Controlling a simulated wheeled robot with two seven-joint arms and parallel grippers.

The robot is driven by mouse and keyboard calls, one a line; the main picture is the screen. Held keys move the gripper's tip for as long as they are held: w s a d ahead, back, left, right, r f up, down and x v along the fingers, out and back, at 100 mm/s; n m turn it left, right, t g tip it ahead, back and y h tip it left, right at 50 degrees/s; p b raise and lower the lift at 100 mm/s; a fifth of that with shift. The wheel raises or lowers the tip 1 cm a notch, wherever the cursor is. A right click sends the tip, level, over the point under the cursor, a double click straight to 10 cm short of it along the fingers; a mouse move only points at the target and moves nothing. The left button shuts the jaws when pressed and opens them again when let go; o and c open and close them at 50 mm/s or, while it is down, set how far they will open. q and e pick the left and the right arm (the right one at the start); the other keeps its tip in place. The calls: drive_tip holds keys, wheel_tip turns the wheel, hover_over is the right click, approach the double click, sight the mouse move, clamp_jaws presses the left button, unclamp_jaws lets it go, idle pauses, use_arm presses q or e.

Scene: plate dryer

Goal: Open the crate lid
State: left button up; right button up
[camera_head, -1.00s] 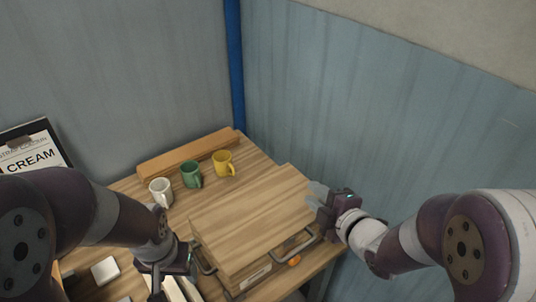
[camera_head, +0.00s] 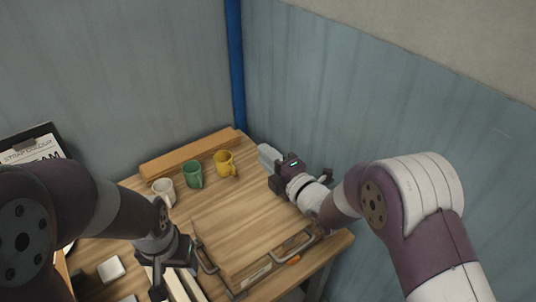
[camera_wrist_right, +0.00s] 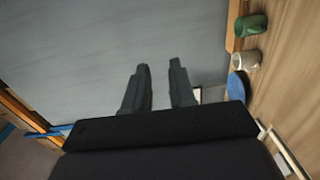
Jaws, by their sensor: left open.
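The wooden crate (camera_head: 262,277) stands on the table in the head view, with metal handles on its sides. Its flat wooden lid (camera_head: 240,225) lies on top and looks closed. My right gripper (camera_head: 267,155) is beyond the lid's far right corner, raised, with nothing between its fingers. The right wrist view shows those fingers (camera_wrist_right: 161,75) apart, with grey wall behind. My left gripper (camera_head: 168,282) is at the crate's left side, near the left handle (camera_head: 204,262). Its fingertips are partly hidden, and I cannot tell whether it touches the crate.
A white mug (camera_head: 163,191), a green mug (camera_head: 192,174) and a yellow mug (camera_head: 225,164) stand behind the crate, before a wooden block (camera_head: 190,154). A white block (camera_head: 111,269) lies left. Walls close in the back and right sides.

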clamp_jaws()
drive_tip(key=shift+c, duration=2)
unclamp_jaws()
drive_tip(key=o, duration=0.4)
